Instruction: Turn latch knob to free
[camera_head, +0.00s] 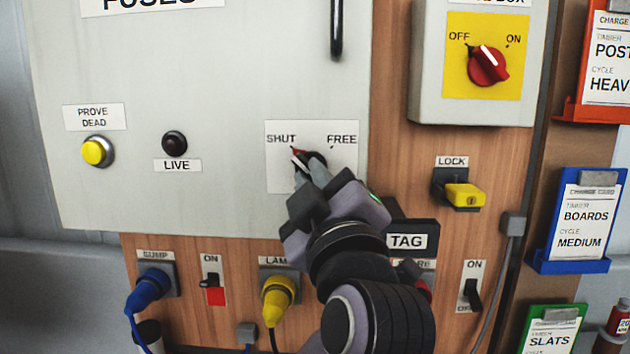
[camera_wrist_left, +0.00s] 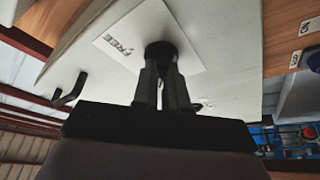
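The latch knob (camera_head: 316,158) is small and dark, on a white plate (camera_head: 345,180) marked SHUT and FREE on the grey fuse panel door. Its pointer is turned up and left, toward SHUT. My left gripper (camera_head: 308,174) is at the knob, its fingers close together on it and hiding its lower part. In the left wrist view the two fingertips (camera_wrist_left: 163,75) meet the dark knob (camera_wrist_left: 160,52) from either side with a narrow gap between them. The FREE label shows beside it. My right gripper is in neither view.
A yellow button (camera_head: 96,151) and a dark LIVE lamp (camera_head: 174,143) are to the left on the door (camera_head: 220,90). A red rotary switch (camera_head: 487,65) and a yellow lock key (camera_head: 464,195) are to the right. Plugs and switches line the wooden board below.

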